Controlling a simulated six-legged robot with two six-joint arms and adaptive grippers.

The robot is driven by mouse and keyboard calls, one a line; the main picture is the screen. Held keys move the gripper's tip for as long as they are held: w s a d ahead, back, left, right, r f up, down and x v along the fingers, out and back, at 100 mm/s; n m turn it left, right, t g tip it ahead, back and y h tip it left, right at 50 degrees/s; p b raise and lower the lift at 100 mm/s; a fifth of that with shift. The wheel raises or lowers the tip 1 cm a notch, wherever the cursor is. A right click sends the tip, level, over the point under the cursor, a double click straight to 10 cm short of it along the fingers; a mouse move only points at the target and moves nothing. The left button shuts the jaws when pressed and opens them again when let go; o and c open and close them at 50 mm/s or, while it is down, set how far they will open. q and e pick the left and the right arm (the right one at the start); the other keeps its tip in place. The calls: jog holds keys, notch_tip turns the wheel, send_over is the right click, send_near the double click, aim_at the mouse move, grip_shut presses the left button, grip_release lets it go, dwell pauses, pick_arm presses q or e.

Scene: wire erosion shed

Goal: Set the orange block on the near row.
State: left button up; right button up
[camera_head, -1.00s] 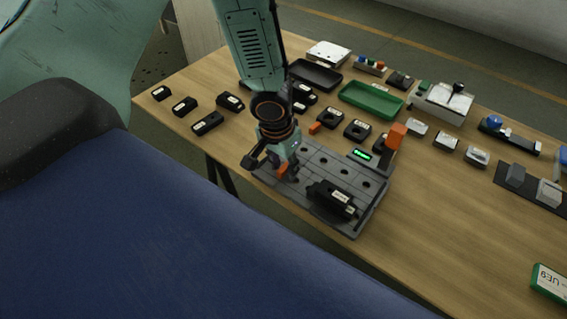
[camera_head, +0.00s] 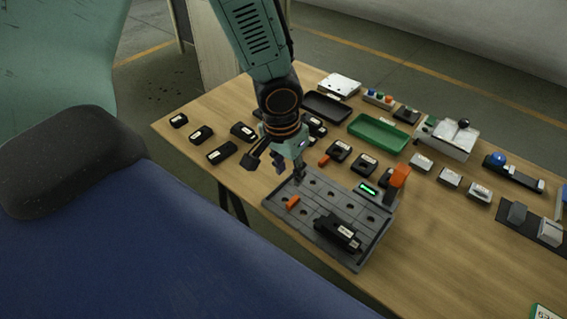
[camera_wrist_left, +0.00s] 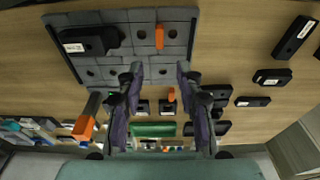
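An orange block (camera_head: 292,203) lies on the grey fixture plate (camera_head: 318,206), in the row of holes nearer me, towards its left end. In the left wrist view the orange block (camera_wrist_left: 159,36) sits on the plate's upper row, apart from the fingers. My left gripper (camera_head: 285,170) is above the plate's left part. In the left wrist view my left gripper (camera_wrist_left: 160,70) is open with nothing between its fingers. My right gripper is not in view.
A black labelled part (camera_head: 338,232) lies on the plate's near right. An orange-topped post (camera_head: 399,176) stands at its right end, a lit green display (camera_head: 368,188) beside it. Another small orange piece (camera_head: 323,160) lies behind the plate among black parts. A green tray (camera_head: 379,132) is farther back.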

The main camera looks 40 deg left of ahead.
pick_arm(q)
jog(key=s+d+f+n+g+h, duration=0.1)
jog(key=s+d+f, duration=0.2)
jog(key=s+f, duration=0.35)
jog(key=s+d+f+g+h, duration=0.1)
jog(key=s+d+f, duration=0.35)
jog(key=s, duration=0.25)
jog(key=s+a+f+y, duration=0.2)
jog(key=s+f, duration=0.3)
jog(key=s, duration=0.4)
jog(key=shift+s+a, duration=0.4)
jog(key=shift+a, duration=0.3)
